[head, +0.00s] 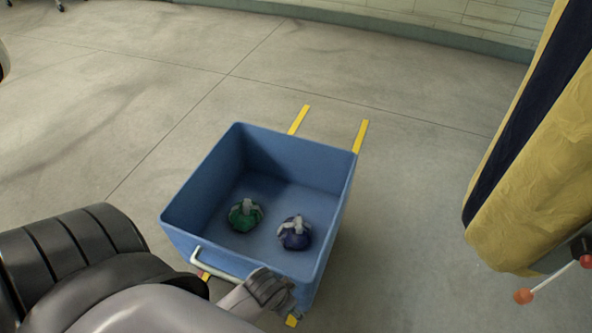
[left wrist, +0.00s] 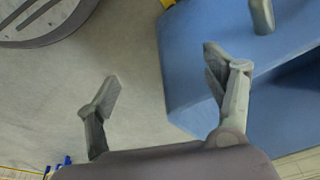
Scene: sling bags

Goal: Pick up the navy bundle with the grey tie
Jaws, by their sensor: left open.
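The navy bundle with the grey tie (head: 294,233) lies on the floor of a blue bin (head: 172,229), toward its front right. A green bundle with a grey tie (head: 245,215) lies to its left in the same bin. My left arm comes in from the lower left, and my left gripper shows near the bin's front wall in the head view (head: 270,293). In the left wrist view my left gripper (left wrist: 165,90) has its fingers spread wide and empty, outside the bin (left wrist: 195,75). The bundles are not in the wrist view. My right gripper is not in view.
A pale handle (head: 220,262) sticks out from the bin's front wall. Floor left of the bin is clear.

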